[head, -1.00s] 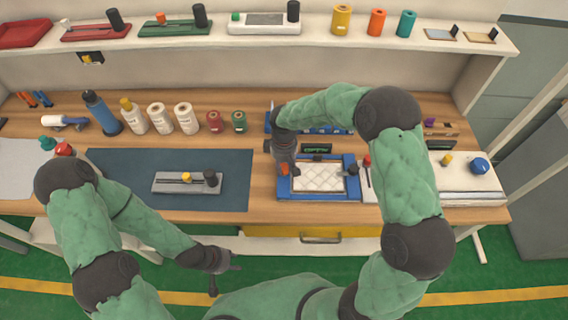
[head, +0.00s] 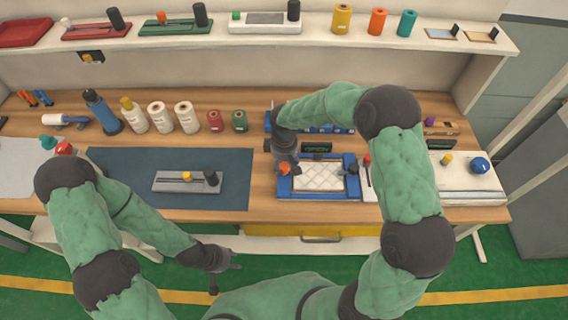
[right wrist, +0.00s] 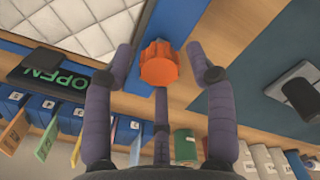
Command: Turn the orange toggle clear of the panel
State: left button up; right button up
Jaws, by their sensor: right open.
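The orange toggle (head: 284,168) sits at the left side of the blue panel (head: 325,197), which holds a white quilted pad (head: 318,177). In the right wrist view the orange toggle (right wrist: 158,64) shows as a ridged knob between the spread fingers. My right gripper (head: 285,160) is open over the panel's left edge, with its fingers around the toggle; contact cannot be made out. My left gripper (head: 229,262) hangs in front of the table, away from the panel, with its fingers spread and empty.
A small OPEN sign (head: 316,148) stands behind the panel, near a row of blue bins (right wrist: 70,118). A grey fixture (head: 187,182) lies on the dark mat (head: 130,165) to the left. A white box (head: 465,180) stands to the right.

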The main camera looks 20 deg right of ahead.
aim_at(284, 166)
notch_tip(284, 166, up, 12)
dwell(0.6)
dwell(0.4)
